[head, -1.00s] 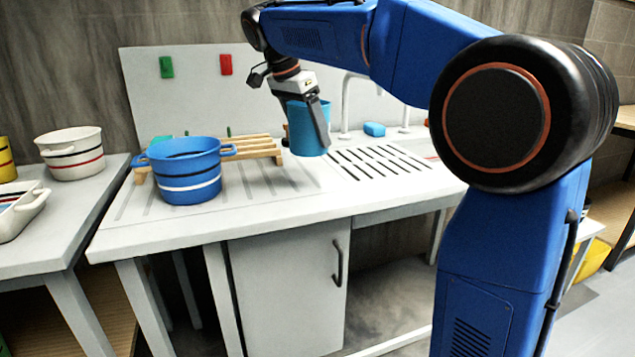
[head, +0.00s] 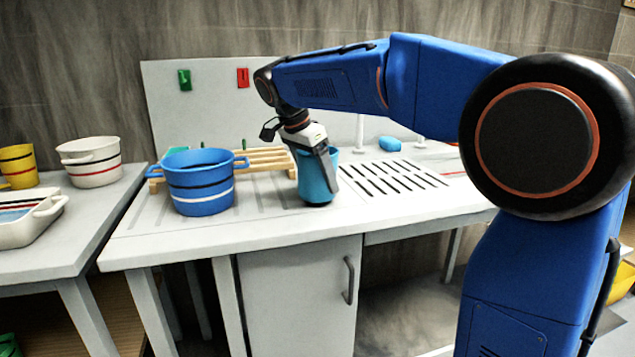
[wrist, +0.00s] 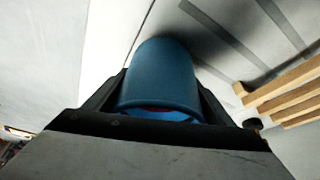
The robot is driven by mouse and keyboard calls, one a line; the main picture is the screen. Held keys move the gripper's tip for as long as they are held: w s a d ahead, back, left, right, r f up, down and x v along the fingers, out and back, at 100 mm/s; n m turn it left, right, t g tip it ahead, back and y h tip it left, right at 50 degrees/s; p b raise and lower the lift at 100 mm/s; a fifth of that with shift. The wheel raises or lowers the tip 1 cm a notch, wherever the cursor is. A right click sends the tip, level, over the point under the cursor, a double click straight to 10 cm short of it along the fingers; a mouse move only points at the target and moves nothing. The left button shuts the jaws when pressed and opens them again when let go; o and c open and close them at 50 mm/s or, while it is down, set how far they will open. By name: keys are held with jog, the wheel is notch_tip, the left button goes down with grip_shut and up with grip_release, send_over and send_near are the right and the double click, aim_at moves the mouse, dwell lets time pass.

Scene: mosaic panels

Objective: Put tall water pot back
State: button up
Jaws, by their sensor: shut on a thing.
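The tall water pot is a light blue cup-like vessel (head: 318,178), seen in the head view at the middle of the white counter. My gripper (head: 328,168) is shut on it, with a finger along its side. The pot is upright or nearly so, at or just above the counter; I cannot tell whether its base touches. In the wrist view the blue pot (wrist: 162,78) sits between the two dark fingers (wrist: 160,100). Part of its rim is hidden by the gripper.
A blue striped pot (head: 200,182) stands left on the counter (head: 270,228), near a wooden rack (head: 265,160). A blue sponge-like block (head: 390,144) lies behind the slotted drain area (head: 395,176). White (head: 92,162) and yellow pots (head: 18,166) stand on the left table.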

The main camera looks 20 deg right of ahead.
jog(key=shift+f, duration=0.7)
jog(key=shift+f, duration=0.15)
jog(key=o, duration=1.6)
jog(key=shift+c, duration=0.2)
jog(key=v, duration=1.2)
jog(key=shift+s, duration=0.1)
